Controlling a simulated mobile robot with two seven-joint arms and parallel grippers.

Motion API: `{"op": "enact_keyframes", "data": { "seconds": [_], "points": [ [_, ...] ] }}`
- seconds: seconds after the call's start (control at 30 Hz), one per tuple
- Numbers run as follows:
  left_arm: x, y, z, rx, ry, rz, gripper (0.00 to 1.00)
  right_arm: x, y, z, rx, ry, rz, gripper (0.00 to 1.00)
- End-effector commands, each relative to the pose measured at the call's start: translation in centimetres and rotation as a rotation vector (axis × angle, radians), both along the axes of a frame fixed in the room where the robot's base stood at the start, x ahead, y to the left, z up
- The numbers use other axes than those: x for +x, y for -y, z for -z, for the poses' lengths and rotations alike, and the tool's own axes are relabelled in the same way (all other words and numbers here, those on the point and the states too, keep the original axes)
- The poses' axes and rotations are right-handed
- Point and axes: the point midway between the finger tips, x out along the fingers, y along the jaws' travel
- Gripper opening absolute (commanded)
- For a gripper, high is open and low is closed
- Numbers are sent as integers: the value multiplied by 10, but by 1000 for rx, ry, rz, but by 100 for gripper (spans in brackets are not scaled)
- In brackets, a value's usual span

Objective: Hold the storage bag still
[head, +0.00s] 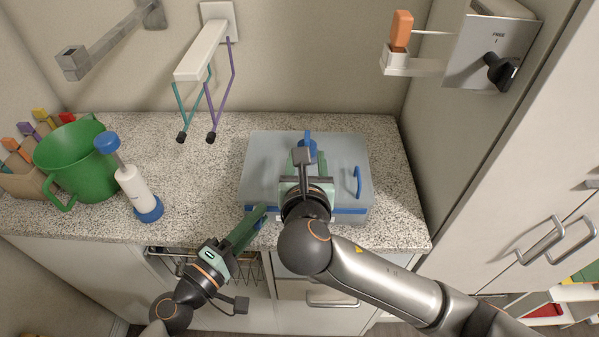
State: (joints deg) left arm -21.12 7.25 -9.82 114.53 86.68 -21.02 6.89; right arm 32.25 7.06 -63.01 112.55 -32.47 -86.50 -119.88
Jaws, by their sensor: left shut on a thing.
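The storage bag (345,150) is a flat grey-blue case with blue trim, lying on the speckled counter. A blue handle (358,181) shows on its right side. My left gripper (260,216) reaches in from the lower left and is shut at the bag's front left corner, on the bag's edge. My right gripper (304,150) is over the middle of the bag, pointing to the back. A blue piece shows at its tip, and whether its fingers are open or shut is unclear. My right arm hides part of the bag's front.
A green pitcher (84,157) and a white bottle with blue ends (136,188) stand on the counter (205,215) at left. A white wall rack (201,50) hangs above. A lever switch panel (492,53) is upper right. The counter's back right is clear.

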Motion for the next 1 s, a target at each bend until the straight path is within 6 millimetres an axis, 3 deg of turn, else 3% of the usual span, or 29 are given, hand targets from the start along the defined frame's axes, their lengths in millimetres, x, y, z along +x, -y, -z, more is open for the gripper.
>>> {"op": "enact_keyframes", "data": {
  "seconds": [0.5, 0.7, 1.0],
  "points": [
    [0, 0, 0, 0, 0, 0, 0, 72, 0, 22, -5, 1, 2, 50],
    [0, 0, 0, 0, 0, 0, 0, 86, 0, 26, -3, 1, 1, 50],
    [0, 0, 0, 0, 0, 0, 0, 89, 0, 27, -3, 1, 0, 50]
  ]
}}
